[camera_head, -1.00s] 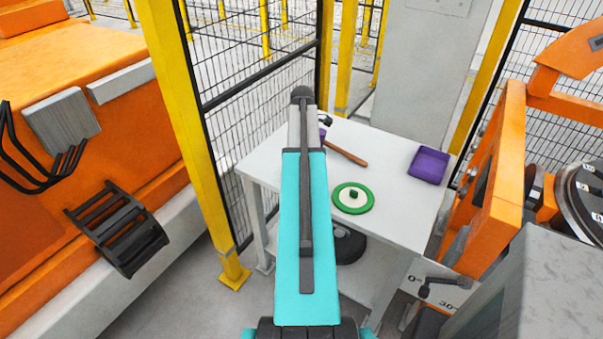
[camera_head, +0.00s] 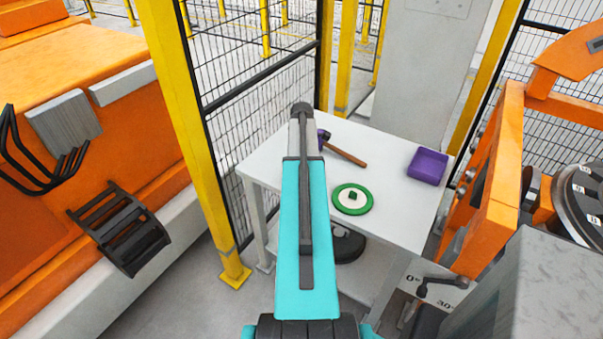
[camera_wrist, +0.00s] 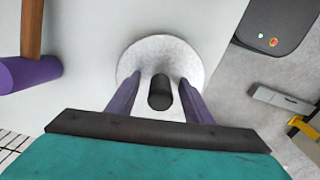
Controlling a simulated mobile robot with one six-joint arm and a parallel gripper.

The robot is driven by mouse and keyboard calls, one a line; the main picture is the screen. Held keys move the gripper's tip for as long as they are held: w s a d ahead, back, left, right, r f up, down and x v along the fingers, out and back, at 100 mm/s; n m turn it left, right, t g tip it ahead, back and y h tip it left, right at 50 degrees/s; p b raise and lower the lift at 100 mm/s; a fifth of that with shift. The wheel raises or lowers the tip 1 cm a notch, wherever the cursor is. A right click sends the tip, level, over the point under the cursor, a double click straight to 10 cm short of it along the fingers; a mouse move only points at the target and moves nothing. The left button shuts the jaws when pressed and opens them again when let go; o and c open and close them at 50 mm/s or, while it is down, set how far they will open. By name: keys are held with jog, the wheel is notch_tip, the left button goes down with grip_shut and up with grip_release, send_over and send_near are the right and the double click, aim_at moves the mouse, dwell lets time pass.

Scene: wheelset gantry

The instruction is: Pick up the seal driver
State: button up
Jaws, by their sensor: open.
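The likely seal driver, a pale grey disc (camera_wrist: 160,48) with a dark upright handle (camera_wrist: 160,92), stands on the white table near its edge in the wrist view. My gripper (camera_wrist: 160,80) is open, with one purple finger on each side of the handle. I see gaps between the fingers and the handle. My arm hides this disc and my gripper in the head view. A different pale disc with a green rim and green knob (camera_head: 352,198) lies on the table right of my arm.
A hammer (camera_head: 345,154) with a purple head lies behind my arm, and its head shows at left in the wrist view (camera_wrist: 28,73). A purple tray (camera_head: 428,166) is at the table's (camera_head: 395,225) right. A mesh fence (camera_head: 265,90) stands behind. An orange machine (camera_head: 490,190) is close on the right.

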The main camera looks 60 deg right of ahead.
jog(key=shift+f, duration=0.35)
dwell(0.3)
grip_shut()
